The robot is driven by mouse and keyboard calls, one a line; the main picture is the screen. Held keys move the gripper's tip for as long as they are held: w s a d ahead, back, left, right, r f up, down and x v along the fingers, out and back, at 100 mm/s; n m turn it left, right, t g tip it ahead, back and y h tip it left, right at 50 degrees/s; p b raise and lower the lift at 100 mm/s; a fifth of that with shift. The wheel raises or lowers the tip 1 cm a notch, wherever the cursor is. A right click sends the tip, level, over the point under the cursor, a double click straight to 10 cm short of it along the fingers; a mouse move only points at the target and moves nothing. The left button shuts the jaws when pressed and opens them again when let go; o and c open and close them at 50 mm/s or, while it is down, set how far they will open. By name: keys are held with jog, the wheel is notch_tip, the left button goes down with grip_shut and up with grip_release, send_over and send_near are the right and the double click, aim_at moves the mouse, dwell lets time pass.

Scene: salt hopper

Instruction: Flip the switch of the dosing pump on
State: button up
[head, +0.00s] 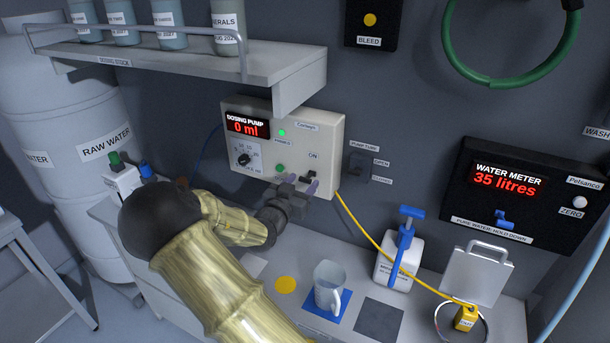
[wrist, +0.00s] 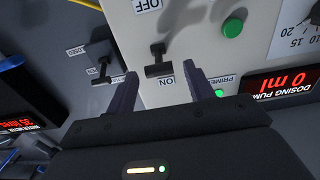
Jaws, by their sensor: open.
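The dosing pump (head: 325,130) is a cream box on the back wall with a red display reading 0 ml. Its black toggle switch (head: 309,177) sits at the lower right, below the ON label. In the wrist view, which is upside down, the switch (wrist: 158,62) lies between the ON and OFF labels; I cannot tell for sure which way its lever is set. My gripper (head: 299,187) is in front of the box's lower edge. In the wrist view its open fingers (wrist: 163,87) stand on either side of the switch, just short of it, with nothing between them.
A pump tune valve switch (head: 357,165) is right of the box. A shelf with jars (head: 190,65) overhangs above. A green button (wrist: 233,24) is close to one finger.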

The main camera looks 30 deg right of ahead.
aim_at(313, 170)
jog(key=x, duration=0.2)
jog(key=shift+w+d+p, duration=0.2)
jog(key=shift+w+p, duration=0.1)
jog(key=shift+s, duration=0.2)
jog(key=shift+w, duration=0.15)
jog(key=c, duration=0.7)
jog(key=shift+d, duration=0.1)
jog(key=shift+c, duration=1.4)
jog(key=shift+d+r+g+y+p, duration=0.1)
jog(key=shift+r+g+y+p, duration=0.55)
jog(key=shift+p, duration=0.5)
jog(key=shift+w+r+y+p, duration=0.1)
jog(key=shift+r+y+p, duration=0.25)
jog(key=shift+p, duration=0.55)
jog(key=shift+f+g+y, duration=0.15)
jog(key=shift+g+y, duration=0.1)
jog(key=shift+y, duration=0.05)
jog(key=o, duration=1)
jog(key=shift+f, duration=0.1)
